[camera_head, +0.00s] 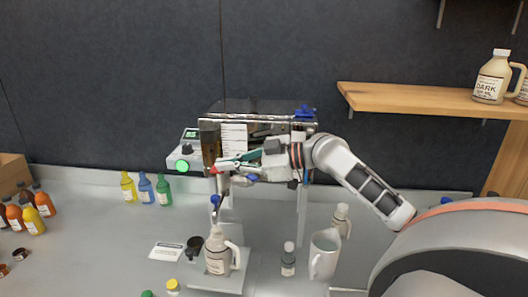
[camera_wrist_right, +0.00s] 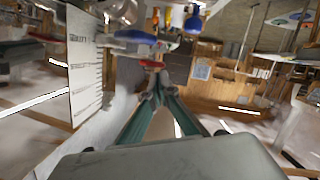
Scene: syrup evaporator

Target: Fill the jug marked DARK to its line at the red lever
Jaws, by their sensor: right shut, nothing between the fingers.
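My right gripper (camera_head: 226,166) is shut and empty at the front of the metal evaporator (camera_head: 275,130). It also shows in the wrist view (camera_wrist_right: 157,92). The red lever (camera_head: 213,170) is right by its fingertips; in the wrist view the red lever (camera_wrist_right: 151,64) is just beyond them. I cannot tell if they touch. A beige jug (camera_head: 218,254) stands upright below the spouts; its label is too small to read and its fill level does not show. Another jug (camera_head: 490,78), its label reading DARK, stands on the shelf. My left gripper is out of view.
A blue lever (camera_head: 215,200) hangs below the red one. A controller with a green light (camera_head: 182,165) is left of the evaporator. A white pitcher (camera_head: 323,254), a small bottle (camera_head: 288,260) and a jug (camera_head: 341,220) stand right. Coloured bottles (camera_head: 145,189) stand left.

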